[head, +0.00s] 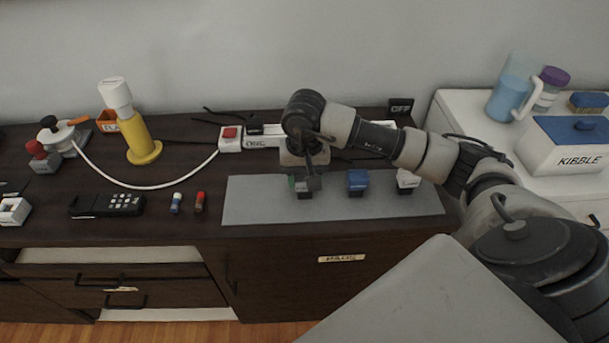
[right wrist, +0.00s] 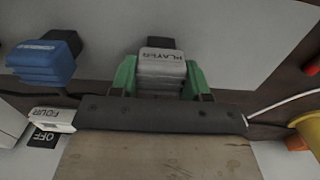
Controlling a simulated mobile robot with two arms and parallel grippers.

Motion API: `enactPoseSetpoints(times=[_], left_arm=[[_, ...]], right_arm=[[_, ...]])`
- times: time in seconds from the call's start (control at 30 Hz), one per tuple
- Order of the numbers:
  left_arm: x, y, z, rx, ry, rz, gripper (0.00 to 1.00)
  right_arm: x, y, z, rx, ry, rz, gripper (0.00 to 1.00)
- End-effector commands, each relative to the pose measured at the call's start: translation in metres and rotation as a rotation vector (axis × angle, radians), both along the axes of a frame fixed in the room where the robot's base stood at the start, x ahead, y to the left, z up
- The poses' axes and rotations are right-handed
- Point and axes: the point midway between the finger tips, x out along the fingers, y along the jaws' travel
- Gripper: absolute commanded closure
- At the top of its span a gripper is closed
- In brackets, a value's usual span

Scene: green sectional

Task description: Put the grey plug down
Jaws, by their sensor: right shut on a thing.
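My right gripper (head: 304,184) is over the left part of the grey mat (head: 260,207) on the dark cabinet top. In the right wrist view its green fingertips (right wrist: 160,76) are shut on both sides of the grey plug (right wrist: 161,66), which has a label reading PLAYER. A dark part of the plug shows just beyond its grey body. In the head view the gripper mostly hides the plug, and I cannot tell whether it touches the mat. My left gripper is not in view.
A blue plug (head: 358,182) and a white plug (head: 408,181) stand on the mat right of the gripper. The mat's front strip is clear.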

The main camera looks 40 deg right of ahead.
Motion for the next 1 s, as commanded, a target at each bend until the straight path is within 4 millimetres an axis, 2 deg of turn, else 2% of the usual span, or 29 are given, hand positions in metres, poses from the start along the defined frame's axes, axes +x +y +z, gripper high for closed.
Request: enactPoseSetpoints(times=[0.17, 0.2, 0.33, 0.77, 1.0], left_arm=[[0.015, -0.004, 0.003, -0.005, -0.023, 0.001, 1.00], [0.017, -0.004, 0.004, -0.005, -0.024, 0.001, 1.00], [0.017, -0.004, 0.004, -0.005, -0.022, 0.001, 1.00], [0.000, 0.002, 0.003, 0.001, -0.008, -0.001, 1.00], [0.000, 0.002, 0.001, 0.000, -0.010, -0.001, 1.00]], right_arm=[[0.000, 0.000, -0.002, 0.000, 0.000, 0.000, 0.77], [0.000, 0.000, -0.001, 0.000, 0.000, 0.000, 0.49], [0.000, 0.000, -0.001, 0.000, 0.000, 0.000, 0.29], [0.000, 0.000, 0.003, 0.000, 0.000, 0.000, 0.28], [0.001, 0.000, 0.054, -0.001, -0.007, 0.000, 0.28]])
